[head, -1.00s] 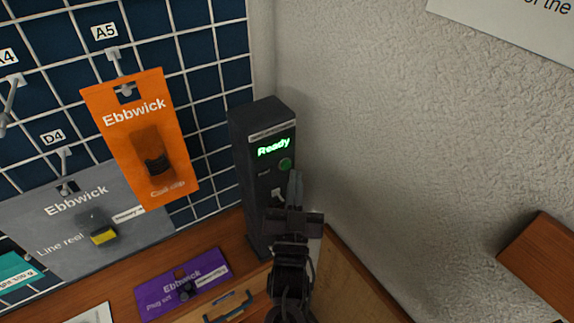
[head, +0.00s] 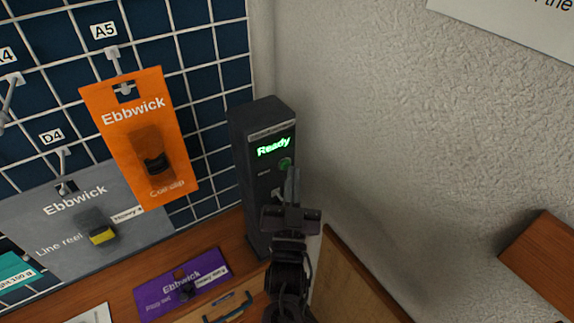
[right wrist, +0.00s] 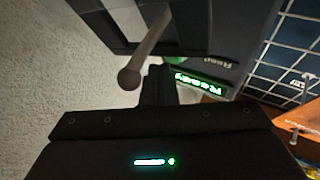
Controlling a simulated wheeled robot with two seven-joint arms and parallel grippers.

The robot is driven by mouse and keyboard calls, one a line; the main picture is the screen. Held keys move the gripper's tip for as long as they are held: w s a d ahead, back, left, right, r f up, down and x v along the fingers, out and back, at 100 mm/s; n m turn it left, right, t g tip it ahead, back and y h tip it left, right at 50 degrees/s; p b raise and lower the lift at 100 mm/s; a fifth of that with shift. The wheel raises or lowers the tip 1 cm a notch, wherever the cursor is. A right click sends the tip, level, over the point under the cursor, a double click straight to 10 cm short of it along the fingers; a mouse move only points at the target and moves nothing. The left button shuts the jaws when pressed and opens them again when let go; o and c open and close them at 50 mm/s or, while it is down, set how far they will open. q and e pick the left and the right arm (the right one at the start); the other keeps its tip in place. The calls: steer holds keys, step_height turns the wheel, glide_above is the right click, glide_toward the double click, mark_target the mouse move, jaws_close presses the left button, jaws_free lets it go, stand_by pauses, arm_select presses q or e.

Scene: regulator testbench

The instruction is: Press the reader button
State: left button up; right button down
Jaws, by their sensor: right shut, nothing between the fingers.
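The reader (head: 262,190) is a dark upright box standing in the corner, with a lit green "Ready" display (head: 273,147). Its round green button (head: 284,164) sits just below the display. My right gripper (head: 292,177) is shut and empty, its fingertips just below the button and overlapping its lower edge in the head view; I cannot tell whether they touch it. In the right wrist view the gripper (right wrist: 158,85) is in front of the reader's face, with the "Ready" display (right wrist: 195,82) beside it. My left gripper is not in view.
A wire grid (head: 215,100) holds an orange Ebbwick pack (head: 128,100) and a grey Ebbwick pack (head: 50,215) left of the reader. A purple pack (head: 160,290) lies on the wooden surface (head: 236,226). A rough pale wall (head: 400,150) stands to the right.

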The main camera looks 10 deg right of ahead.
steer(key=shift+w+a, duration=0.15)
steer(key=shift+w, duration=0.3)
stand_by(0.4)
steer(key=shift+s, duration=0.1)
steer(key=shift+s+d, duration=0.3)
steer(key=shift+s, duration=0.45)
steer(key=shift+s+d, duration=0.1)
steer(key=shift+s, duration=0.2)
steer(key=s, duration=0.1)
steer(key=s+d+p, duration=0.1)
steer(key=s, duration=0.2)
steer(key=shift+d+p, duration=0.25)
steer(key=shift+p, duration=0.05)
